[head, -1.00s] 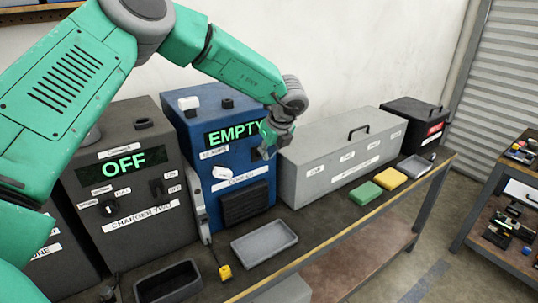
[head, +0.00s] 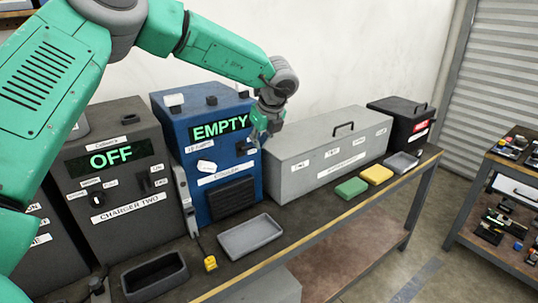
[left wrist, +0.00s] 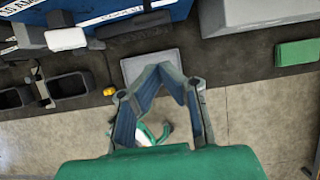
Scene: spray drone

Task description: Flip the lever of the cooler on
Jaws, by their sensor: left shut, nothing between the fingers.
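The cooler appears to be the blue box (head: 228,166) with a green EMPTY display; its lower label is too small to read surely. A small dark lever or switch (head: 244,147) sits on its front, right of and below the display. My left gripper (head: 264,130) is beside the box's upper right edge, close to that switch; I cannot tell whether they touch. In the left wrist view the fingers (left wrist: 160,69) come together at the tips, shut and empty. The switch cannot be made out there. My right gripper is not in view.
A dark charger (head: 121,190) reading OFF stands left of the blue box. A long grey case (head: 325,158) stands right. On the bench front are a grey tray (head: 249,238), a black bin (head: 153,276), and green (head: 351,188) and yellow (head: 377,174) blocks.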

